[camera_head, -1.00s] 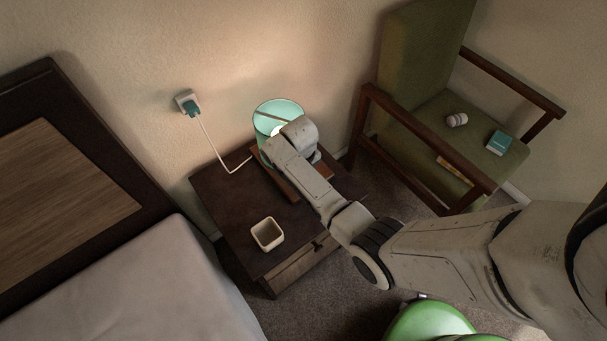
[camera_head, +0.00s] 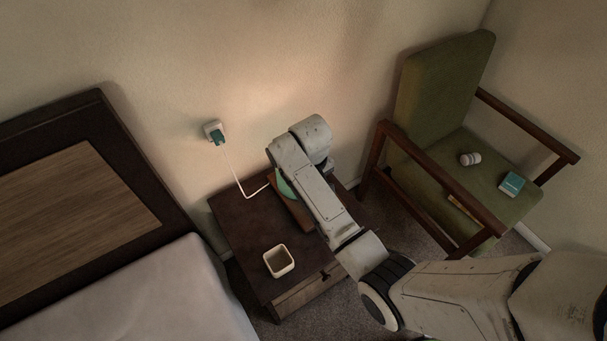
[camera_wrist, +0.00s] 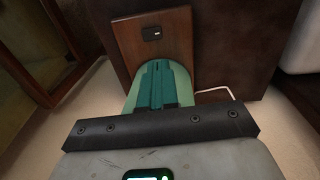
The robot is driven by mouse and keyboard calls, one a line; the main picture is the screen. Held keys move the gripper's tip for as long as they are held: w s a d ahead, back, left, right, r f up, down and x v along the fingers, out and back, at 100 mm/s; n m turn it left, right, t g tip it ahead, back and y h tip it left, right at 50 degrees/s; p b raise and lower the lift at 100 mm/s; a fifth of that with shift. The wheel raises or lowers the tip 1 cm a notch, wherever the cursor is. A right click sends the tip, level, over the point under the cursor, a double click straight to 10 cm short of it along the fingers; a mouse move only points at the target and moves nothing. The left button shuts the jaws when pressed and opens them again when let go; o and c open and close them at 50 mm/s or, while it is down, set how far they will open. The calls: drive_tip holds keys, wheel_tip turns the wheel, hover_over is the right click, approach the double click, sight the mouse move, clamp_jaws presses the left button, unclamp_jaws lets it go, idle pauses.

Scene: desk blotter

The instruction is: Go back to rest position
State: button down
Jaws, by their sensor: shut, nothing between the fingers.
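My gripper (camera_wrist: 163,75) shows in the wrist view with its teal fingers together and nothing between them. A mint-green lamp (camera_wrist: 132,92) is behind the fingers, mostly covered by them. In the head view my arm hides my gripper and nearly all of the lamp; only a mint sliver (camera_head: 284,187) shows. A wooden base (camera_wrist: 126,42) with a small black switch lies beyond the fingertips. I cannot tell whether the fingers touch the lamp.
A dark nightstand (camera_head: 235,222) carries a square cream cup (camera_head: 279,261). A white cord runs to a wall plug (camera_head: 215,132). A bed (camera_head: 150,300) is at left. A green armchair (camera_head: 440,95) at right holds a white roll (camera_head: 470,158) and a teal box (camera_head: 511,184).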

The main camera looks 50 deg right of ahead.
drive_tip(key=shift+a, duration=0.1)
drive_tip(key=s+a+r, duration=0.1)
drive_tip(key=s+a, duration=0.2)
drive_tip(key=s, duration=0.4)
drive_tip(key=s+a+r+n, duration=0.1)
drive_tip(key=s+a, duration=0.3)
drive_tip(key=s, duration=0.3)
drive_tip(key=s+a+r+n+t, duration=0.1)
drive_tip(key=s+a, duration=0.3)
drive_tip(key=s, duration=0.3)
drive_tip(key=shift+s+a+r+y, duration=0.2)
drive_tip(key=shift+r+y, duration=0.1)
drive_tip(key=shift+y, duration=0.1)
